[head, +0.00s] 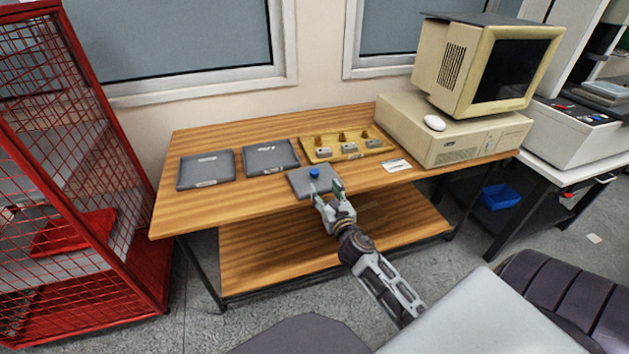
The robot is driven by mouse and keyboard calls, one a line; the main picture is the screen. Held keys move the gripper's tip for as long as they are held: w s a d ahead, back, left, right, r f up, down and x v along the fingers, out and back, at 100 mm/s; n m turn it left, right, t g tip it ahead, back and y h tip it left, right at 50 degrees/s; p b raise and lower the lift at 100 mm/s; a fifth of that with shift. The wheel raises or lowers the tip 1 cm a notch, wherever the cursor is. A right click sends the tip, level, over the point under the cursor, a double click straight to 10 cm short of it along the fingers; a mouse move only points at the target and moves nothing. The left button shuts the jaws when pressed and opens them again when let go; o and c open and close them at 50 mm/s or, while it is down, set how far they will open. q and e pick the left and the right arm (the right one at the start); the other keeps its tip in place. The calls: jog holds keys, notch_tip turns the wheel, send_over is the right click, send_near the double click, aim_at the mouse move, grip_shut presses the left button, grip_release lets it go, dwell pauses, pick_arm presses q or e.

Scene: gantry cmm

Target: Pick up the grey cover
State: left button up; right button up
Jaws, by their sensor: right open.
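A flat grey cover (299,184) with a blue knob (314,172) on top lies near the front edge of the wooden table. My right gripper (327,188) is at the right front part of the cover, its fingers apart and nothing seen between them. Its fingertips overlap the cover's edge in the picture, and I cannot tell whether they touch it. The gripper hides part of the cover's front right corner. My left gripper is out of view.
The wooden table (240,201) also holds two dark grey flat cases (206,169) (270,156), a yellow tray (380,146) with small parts, a white card (396,165) and a beige computer (455,132). A red mesh cage (60,150) stands left. The table's front left is clear.

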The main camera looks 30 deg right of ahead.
aim_at(319, 186)
jog(key=shift+x, duration=2.7)
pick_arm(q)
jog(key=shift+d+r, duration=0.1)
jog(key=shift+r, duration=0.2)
pick_arm(e)
jog(key=shift+w+d, duration=0.1)
jog(key=shift+w, duration=0.45)
